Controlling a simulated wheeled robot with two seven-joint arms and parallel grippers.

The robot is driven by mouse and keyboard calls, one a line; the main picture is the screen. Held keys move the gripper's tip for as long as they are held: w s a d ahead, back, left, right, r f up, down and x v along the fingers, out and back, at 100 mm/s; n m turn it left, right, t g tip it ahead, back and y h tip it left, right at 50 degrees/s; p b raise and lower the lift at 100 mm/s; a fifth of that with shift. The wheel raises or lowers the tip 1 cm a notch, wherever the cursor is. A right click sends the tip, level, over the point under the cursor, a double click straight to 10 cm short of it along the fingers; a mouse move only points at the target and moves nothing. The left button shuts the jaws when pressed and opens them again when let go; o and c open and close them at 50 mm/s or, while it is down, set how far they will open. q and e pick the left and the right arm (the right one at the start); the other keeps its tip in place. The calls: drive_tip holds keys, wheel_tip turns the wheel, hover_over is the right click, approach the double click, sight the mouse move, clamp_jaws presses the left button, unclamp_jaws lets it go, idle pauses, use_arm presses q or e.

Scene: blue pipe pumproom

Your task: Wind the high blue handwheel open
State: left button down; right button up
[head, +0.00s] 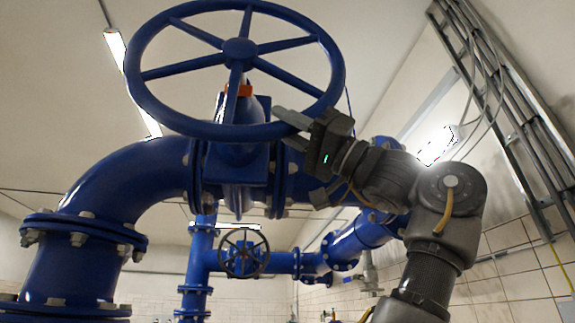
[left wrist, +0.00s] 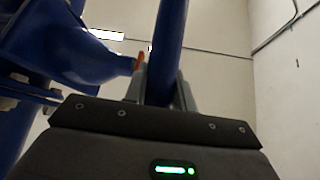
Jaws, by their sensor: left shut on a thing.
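The high blue handwheel (head: 239,50) is large and spoked, and fills the upper left and middle of the head view. It sits above a blue valve body (head: 238,160), with a small orange part under its hub. My left gripper (head: 289,127) is at the lower right of the rim and is shut on it. In the left wrist view the blue rim (left wrist: 168,50) runs up between the two grey fingers. My left arm comes up from the lower right of the head view. My right gripper is not in view.
A thick blue pipe (head: 118,183) with bolted flanges bends down at the left. A smaller dark handwheel (head: 243,253) sits lower, on blue pipes behind. Metal cable trays (head: 510,90) run along the right wall. The space right of the wheel, above my arm, looks clear.

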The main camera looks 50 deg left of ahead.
use_arm(q)
drive_tip(key=shift+w+d, duration=0.1)
drive_tip(key=shift+w, duration=0.05)
drive_tip(key=c, duration=1.5)
unclamp_jaws()
drive_tip(key=o, duration=0.3)
drive_tip(key=shift+w+d, duration=0.1)
drive_tip(key=shift+o, duration=0.2)
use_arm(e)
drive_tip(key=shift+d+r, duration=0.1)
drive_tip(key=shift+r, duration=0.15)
use_arm(q)
drive_tip(key=shift+f, duration=0.1)
